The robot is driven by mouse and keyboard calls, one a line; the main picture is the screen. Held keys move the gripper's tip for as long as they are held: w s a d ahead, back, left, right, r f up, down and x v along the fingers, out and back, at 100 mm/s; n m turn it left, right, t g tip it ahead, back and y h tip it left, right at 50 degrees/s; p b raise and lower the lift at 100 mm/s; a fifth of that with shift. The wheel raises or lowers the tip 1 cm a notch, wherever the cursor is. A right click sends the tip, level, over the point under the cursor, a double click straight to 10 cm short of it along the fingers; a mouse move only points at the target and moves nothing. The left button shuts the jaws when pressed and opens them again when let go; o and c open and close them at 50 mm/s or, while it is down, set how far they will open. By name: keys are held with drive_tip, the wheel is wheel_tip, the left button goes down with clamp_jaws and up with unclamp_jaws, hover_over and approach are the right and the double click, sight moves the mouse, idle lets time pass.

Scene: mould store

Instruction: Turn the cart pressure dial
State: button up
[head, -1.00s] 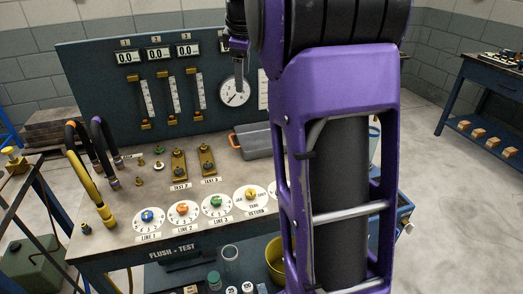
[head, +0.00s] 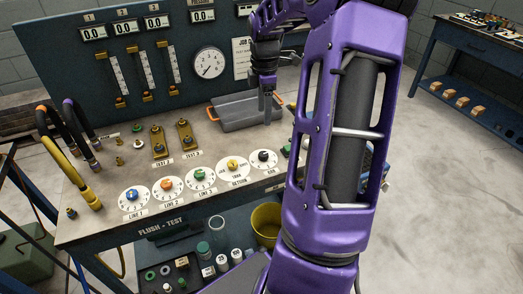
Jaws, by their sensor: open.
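A row of round white dial plates with coloured knobs lies along the bench front: a blue knob (head: 132,195), an orange knob (head: 167,184), a green knob (head: 199,175), a yellow knob (head: 233,164) and a black knob (head: 263,157). Another green knob (head: 287,149) is partly hidden by my arm. The first plates read LINE 1 to LINE 3; I cannot read a cart pressure label on any. My gripper (head: 267,116) is open and empty, pointing down in front of the grey tray, behind the black knob and apart from it.
The grey tray (head: 222,125) with orange ends sits at the bench back. A panel (head: 60,65) with a round gauge (head: 209,63) stands behind. Hoses (head: 75,176) rise at the left, near two brass valves (head: 158,146). A yellow bucket (head: 266,221) is below.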

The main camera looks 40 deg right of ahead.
sight(263, 154)
drive_tip(key=f+b, duration=0.1)
drive_tip(key=f, duration=1.5)
drive_tip(key=shift+w+b, duration=0.2)
drive_tip(key=shift+b, duration=0.15)
clamp_jaws()
